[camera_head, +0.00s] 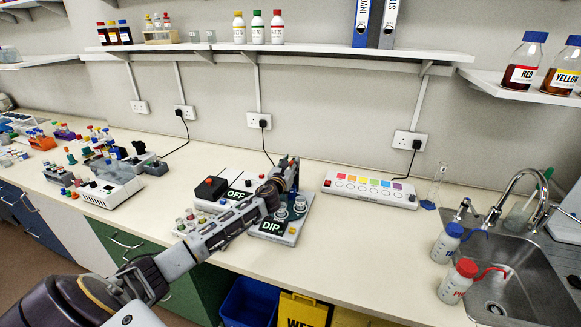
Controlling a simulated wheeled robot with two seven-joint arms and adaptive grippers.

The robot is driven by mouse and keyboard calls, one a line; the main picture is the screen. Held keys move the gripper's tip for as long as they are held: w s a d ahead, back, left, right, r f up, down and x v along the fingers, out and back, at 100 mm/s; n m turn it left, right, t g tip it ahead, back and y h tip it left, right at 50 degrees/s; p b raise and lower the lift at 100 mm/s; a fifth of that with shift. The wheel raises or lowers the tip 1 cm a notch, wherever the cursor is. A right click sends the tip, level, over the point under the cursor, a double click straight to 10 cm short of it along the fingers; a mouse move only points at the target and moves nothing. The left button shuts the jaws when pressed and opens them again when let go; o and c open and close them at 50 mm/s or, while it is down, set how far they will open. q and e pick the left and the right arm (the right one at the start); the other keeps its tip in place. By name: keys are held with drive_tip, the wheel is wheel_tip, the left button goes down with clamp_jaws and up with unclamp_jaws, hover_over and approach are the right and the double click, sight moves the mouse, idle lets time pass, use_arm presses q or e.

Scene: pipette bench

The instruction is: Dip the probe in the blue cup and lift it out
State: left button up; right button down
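A white dip unit (291,238) with a "DIP" label stands on the bench in the middle of the head view. Small clear cups (300,205) sit on its top, and I cannot tell the colour of their contents. My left arm reaches in from the lower left. My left gripper (289,176) is over the back of this unit, and its fingers are too small and dark to read. I cannot make out the probe or a clearly blue cup; the arm and gripper hide part of the unit. My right gripper is not in view.
A unit with an "OFF" label (236,195) and a black box with a red button (210,188) stand left of the gripper. A white strip with coloured squares (370,189) lies behind right. Wash bottles (447,243) stand by the sink (505,290).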

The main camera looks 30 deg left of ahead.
use_arm(q)
drive_tip(key=shift+o, duration=0.8)
drive_tip(key=shift+s, duration=0.1)
drive_tip(key=shift+f, duration=0.15)
drive_tip(key=shift+s+d, duration=0.1)
drive_tip(key=shift+s, duration=0.05)
drive_tip(key=v, duration=1.1)
drive_tip(key=shift+s, duration=0.3)
idle(0.5)
